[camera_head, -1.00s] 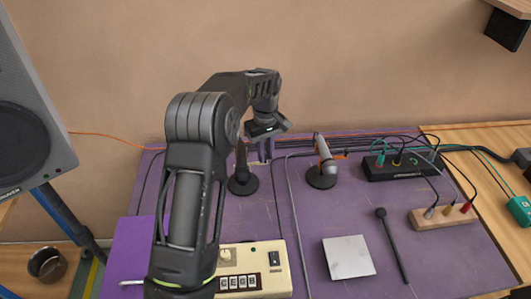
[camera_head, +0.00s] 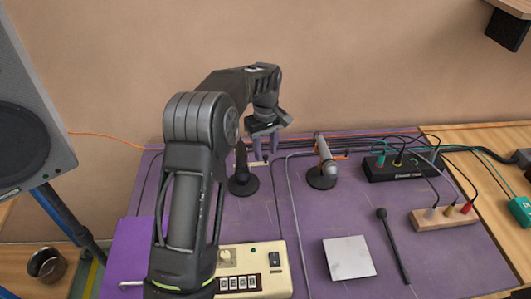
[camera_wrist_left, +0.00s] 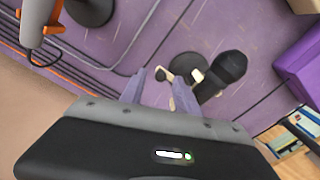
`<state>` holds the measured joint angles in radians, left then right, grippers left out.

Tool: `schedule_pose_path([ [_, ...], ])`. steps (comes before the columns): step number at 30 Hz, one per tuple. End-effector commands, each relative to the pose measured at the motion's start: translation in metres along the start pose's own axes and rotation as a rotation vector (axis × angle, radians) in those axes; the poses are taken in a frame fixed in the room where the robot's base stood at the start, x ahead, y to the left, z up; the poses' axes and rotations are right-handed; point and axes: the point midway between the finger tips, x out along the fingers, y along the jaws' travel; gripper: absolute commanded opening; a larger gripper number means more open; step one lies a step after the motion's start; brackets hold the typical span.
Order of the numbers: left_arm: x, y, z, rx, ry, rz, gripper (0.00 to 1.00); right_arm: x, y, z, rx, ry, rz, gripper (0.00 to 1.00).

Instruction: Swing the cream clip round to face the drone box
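The cream clip (camera_wrist_left: 197,75) shows in the left wrist view beside a black microphone (camera_wrist_left: 228,68) on a round-based stand; in the head view a small cream part (camera_head: 259,163) shows beneath my fingers. My left gripper (camera_head: 264,155) is open above the purple table, near that stand. In the left wrist view its fingers (camera_wrist_left: 160,90) are apart, with the clip just beyond the tips; contact cannot be told. The black box with cables (camera_head: 395,171) at the back right may be the drone box; its label is too small to read. My right gripper is out of view.
A silver-grey microphone (camera_head: 326,160) on a stand is right of my gripper. A cream box with letter tiles (camera_head: 262,262), a pale square plate (camera_head: 348,258), a black mallet (camera_head: 393,245) and a wooden jack block (camera_head: 443,219) lie nearer. Cables run along the back.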

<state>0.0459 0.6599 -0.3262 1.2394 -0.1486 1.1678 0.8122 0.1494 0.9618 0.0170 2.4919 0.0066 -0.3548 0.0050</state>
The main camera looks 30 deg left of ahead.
Motion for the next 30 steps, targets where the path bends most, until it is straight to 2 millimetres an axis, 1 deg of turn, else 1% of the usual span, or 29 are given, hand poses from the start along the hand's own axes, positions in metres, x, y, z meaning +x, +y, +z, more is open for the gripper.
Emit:
schedule_pose_path([
  [7, -0.041, 0.001, -0.001, 0.0, 0.003, 0.004, 0.38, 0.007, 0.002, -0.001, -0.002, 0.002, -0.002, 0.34],
  [9, -0.051, 0.0, -0.001, -0.001, 0.003, 0.003, 0.38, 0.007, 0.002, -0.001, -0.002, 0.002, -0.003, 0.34],
  [12, -0.06, 0.0, -0.001, -0.001, 0.002, 0.002, 0.38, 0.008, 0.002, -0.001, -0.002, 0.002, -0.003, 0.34],
  [16, -0.063, 0.0, 0.0, 0.0, 0.001, 0.001, 0.38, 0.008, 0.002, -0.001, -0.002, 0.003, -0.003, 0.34],
  [30, -0.063, 0.0, 0.0, 0.0, 0.001, 0.001, 0.38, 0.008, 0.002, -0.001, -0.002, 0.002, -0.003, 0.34],
])
